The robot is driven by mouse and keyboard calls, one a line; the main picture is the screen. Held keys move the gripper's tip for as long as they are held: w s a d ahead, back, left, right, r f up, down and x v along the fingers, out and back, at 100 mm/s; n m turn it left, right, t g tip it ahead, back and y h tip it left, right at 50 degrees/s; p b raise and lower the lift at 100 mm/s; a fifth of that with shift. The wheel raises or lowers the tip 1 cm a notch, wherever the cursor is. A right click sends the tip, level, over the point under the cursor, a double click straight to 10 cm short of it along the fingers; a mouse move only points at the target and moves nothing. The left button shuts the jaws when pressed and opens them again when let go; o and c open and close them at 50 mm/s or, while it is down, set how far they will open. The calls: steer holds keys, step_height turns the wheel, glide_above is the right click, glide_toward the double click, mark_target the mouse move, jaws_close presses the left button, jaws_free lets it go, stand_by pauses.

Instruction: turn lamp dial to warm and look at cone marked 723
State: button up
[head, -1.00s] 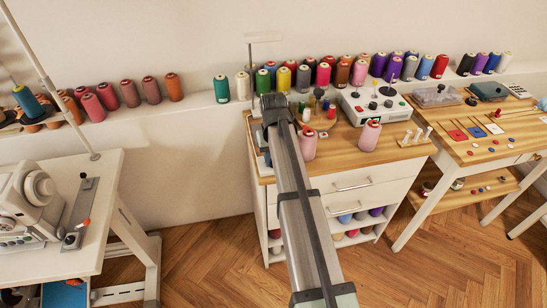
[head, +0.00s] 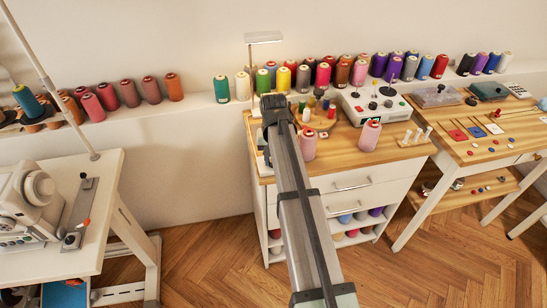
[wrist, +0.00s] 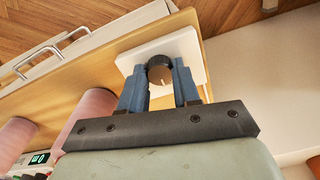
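The dial (wrist: 160,72), dark-rimmed with a brownish face and a pale pointer line, sits on a white plate (wrist: 190,45) in the wrist view. My gripper (wrist: 159,69) has its two blue fingers on either side of the dial, closed against it. In the head view my arm hides the dial and the gripper. The lamp (head: 264,38) has a flat head on a thin pole, and it is lit. Two pink thread cones (head: 308,143) (head: 370,135) stand on the cabinet top; they also show at left in the wrist view (wrist: 88,108). No number is readable on any cone.
A white control box (head: 375,106) with knobs stands on the wooden cabinet top (head: 340,145). A row of coloured cones (head: 222,90) lines the wall ledge. A work table (head: 490,148) is at right, a sewing machine (head: 35,200) at left.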

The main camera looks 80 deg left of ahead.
steer(key=o, duration=0.5)
steer(key=shift+c, duration=0.2)
step_height(320, 180, up, 14)
stand_by(0.4)
steer(key=shift+f, duration=0.1)
stand_by(0.4)
